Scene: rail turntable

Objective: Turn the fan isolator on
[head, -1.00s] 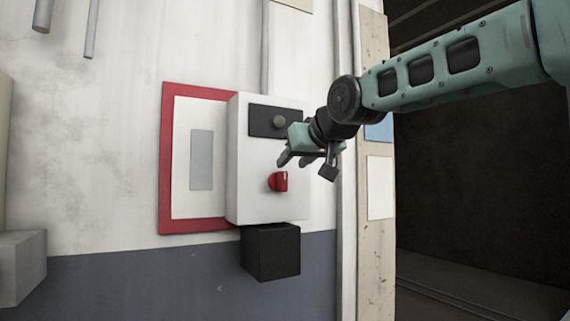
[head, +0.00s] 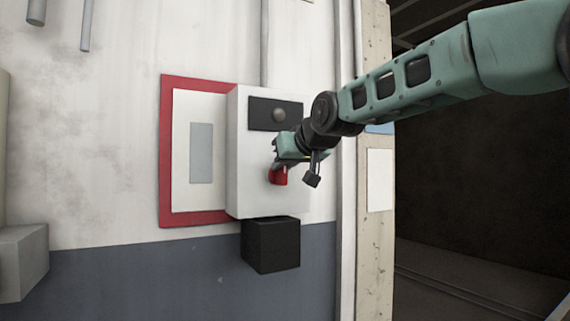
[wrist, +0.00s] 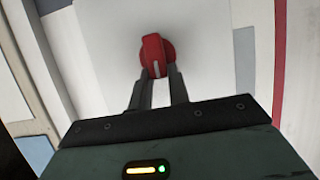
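The fan isolator is a white box (head: 255,195) on the wall, with a red rotary knob (head: 279,177) on its front. In the wrist view the knob (wrist: 152,50) shows a white line running toward the bottom of the picture. My gripper (head: 279,164) is at the knob, its body covering the knob's upper part in the head view. In the wrist view the two dark fingers (wrist: 158,80) are apart, one on each side of the knob's grip bar. Whether they touch it is not clear.
A black panel with a grey round button (head: 279,115) is above the knob. A black box (head: 272,246) is below the white box. A red-bordered plate (head: 197,219) is to the left. A conduit and post (head: 376,240) stand to the right, beside a dark opening.

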